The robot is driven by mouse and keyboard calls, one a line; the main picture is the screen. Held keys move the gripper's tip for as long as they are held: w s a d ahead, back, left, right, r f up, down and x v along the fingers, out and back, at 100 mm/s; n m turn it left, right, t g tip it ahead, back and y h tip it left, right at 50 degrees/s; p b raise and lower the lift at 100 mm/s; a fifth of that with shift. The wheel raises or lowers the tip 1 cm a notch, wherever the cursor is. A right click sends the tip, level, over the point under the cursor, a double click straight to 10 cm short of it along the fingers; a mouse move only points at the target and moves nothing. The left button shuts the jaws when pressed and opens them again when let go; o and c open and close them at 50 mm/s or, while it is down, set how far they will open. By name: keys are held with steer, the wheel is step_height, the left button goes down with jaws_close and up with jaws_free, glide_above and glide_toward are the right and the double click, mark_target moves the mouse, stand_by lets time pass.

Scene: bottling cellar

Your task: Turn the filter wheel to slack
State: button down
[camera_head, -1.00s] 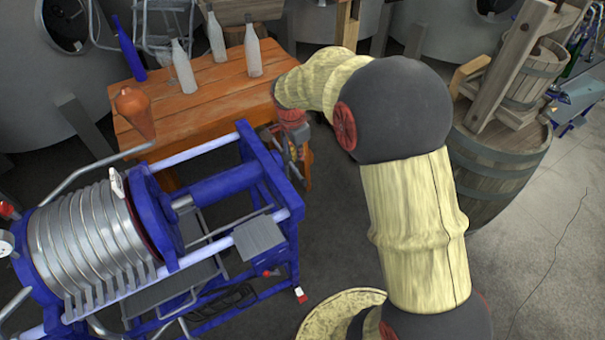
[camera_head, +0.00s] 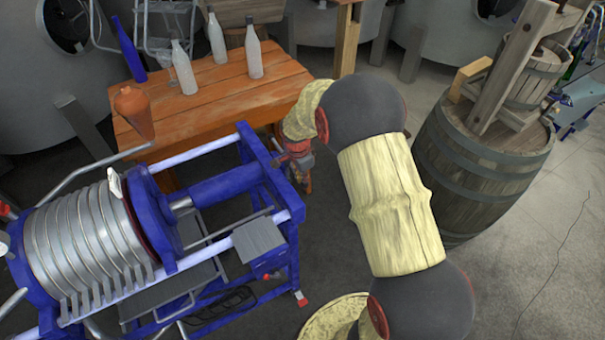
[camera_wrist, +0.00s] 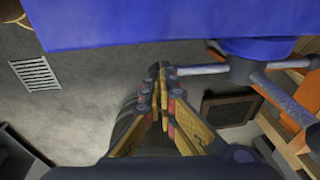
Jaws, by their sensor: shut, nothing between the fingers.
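The blue plate filter (camera_head: 184,266) stands at the left in the head view, with its stack of metal plates and a blue spindle (camera_head: 224,186). In the wrist view the filter wheel is a dark hub (camera_wrist: 242,70) with metal spokes (camera_wrist: 200,71) under the blue frame (camera_wrist: 150,22). My gripper (camera_wrist: 160,72) is shut and empty. Its fingertips are at the outer end of the left spoke; I cannot tell whether they touch it. In the head view my gripper (camera_head: 300,172) is small beside the filter's right end frame, and the wheel is mostly hidden there.
A wooden table (camera_head: 215,88) with several bottles stands behind the filter. A barrel (camera_head: 482,165) stands at the right. A floor drain grate (camera_wrist: 35,74) shows in the wrist view. The grey floor (camera_head: 545,240) is open at the lower right.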

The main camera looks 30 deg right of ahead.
steer(key=shift+f, duration=0.2)
stand_by(0.3)
steer(key=shift+s+f+b, duration=0.15)
steer(key=shift+f+b, duration=0.2)
steer(key=shift+b, duration=0.05)
steer(key=shift+f, duration=0.2)
steer(key=shift+s+f+b, duration=0.15)
steer(key=shift+f+b, duration=0.7)
steer(key=shift+b, duration=0.1)
step_height(320, 180, down, 6)
steer(key=t+b, duration=0.1)
steer(key=b, duration=0.6)
steer(key=shift+w+f+t, duration=0.15)
steer(key=shift+w+t, duration=0.15)
steer(key=shift+w, duration=0.1)
